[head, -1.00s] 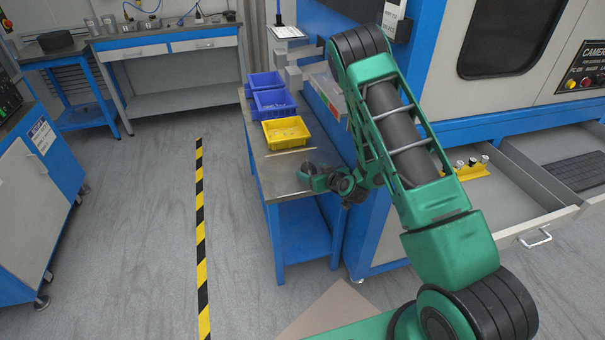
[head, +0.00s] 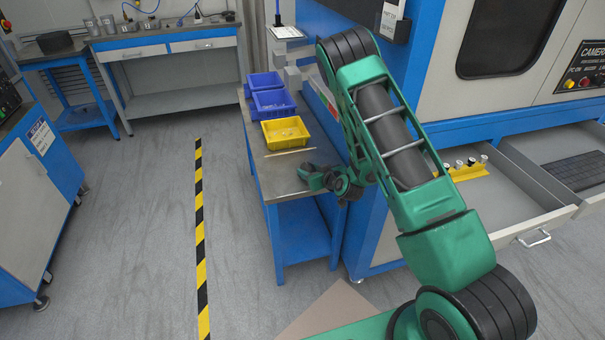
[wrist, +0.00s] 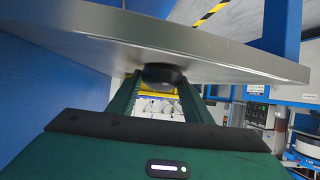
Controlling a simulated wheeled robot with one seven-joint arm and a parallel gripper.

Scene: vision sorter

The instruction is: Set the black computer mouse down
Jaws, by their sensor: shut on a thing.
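My gripper (head: 304,174) is low over the front part of the metal-topped table (head: 278,176). In the wrist view, my gripper (wrist: 162,82) has its two green fingers on either side of a dark rounded thing, the black computer mouse (wrist: 163,73), and is shut on it. The mouse is right against or very close to the grey tabletop (wrist: 110,38), which fills the upper part of that view. I cannot tell for sure whether it touches. In the head view the mouse is mostly hidden by my gripper.
A yellow bin (head: 285,133) stands on the table behind my gripper, with blue bins (head: 272,103) further back. The blue machine (head: 365,230) borders the table on the right. The tabletop's front left part is bare.

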